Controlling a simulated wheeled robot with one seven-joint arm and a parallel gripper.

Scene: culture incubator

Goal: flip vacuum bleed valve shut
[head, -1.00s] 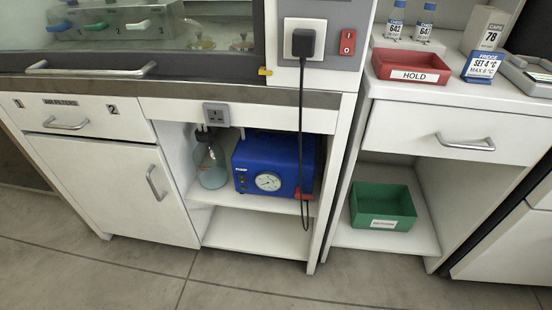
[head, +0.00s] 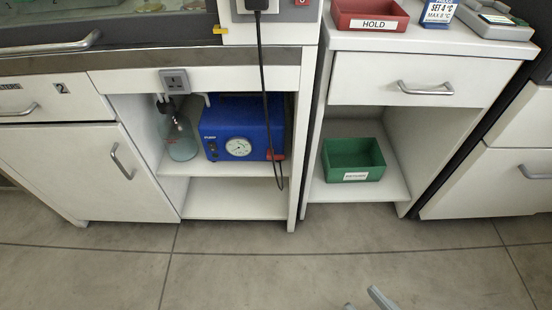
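A blue vacuum pump (head: 222,128) with a round white dial gauge (head: 238,147) stands on the upper shelf of the open bay under the bench. A small red part (head: 275,155) sits at the pump's lower right front, partly behind a hanging black cable. It may be the bleed valve, but it is too small to tell its position. Grey tips of what looks like my gripper (head: 364,301) show at the bottom edge, low over the floor and well short of the pump. Most of the gripper is out of frame.
A glass flask (head: 181,138) stands left of the pump. The black cable (head: 264,85) hangs in front of the pump's right side. A green bin (head: 353,175) sits on a low shelf to the right. The floor (head: 230,270) in front is clear.

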